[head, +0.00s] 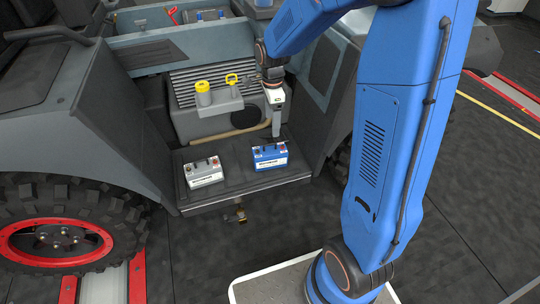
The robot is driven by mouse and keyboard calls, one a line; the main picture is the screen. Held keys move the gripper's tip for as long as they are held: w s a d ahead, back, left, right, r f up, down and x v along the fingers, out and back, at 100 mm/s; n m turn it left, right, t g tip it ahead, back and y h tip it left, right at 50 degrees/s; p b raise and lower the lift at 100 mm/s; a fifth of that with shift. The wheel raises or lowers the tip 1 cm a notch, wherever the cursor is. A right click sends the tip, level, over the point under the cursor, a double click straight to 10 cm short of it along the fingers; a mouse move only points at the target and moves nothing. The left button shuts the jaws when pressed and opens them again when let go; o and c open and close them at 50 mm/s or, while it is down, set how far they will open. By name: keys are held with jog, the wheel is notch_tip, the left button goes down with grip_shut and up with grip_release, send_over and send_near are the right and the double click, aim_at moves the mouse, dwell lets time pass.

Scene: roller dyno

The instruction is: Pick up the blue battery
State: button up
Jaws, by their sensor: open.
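The blue battery (270,156) sits upright on a dark flat tray (222,186) at the front of a vehicle. It has a white label on its front and a red terminal on top. My gripper (276,134) points down just above the blue battery, close to its upper edge. Its fingers look small and dark here, and it holds nothing that I can see. Whether the fingertips touch the battery cannot be made out.
A grey battery (203,172) stands left of the blue one on the same tray. Yellow caps (202,86) sit behind, above the tray. A wheel with a red rim (57,241) is at lower left. Dark open floor (225,255) lies in front.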

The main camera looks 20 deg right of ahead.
send_near(270, 150)
jog(key=f, duration=0.5)
jog(key=shift+s+d+f, duration=0.2)
jog(key=shift+s+d, duration=0.1)
jog(key=shift+w+a+f, duration=0.15)
jog(key=shift+w+f, duration=0.05)
jog(key=shift+f, duration=1.15)
jog(key=shift+w+a+f, duration=0.1)
jog(key=shift+w+f, duration=0.1)
jog(key=shift+f, duration=1.1)
jog(key=c, duration=1.6)
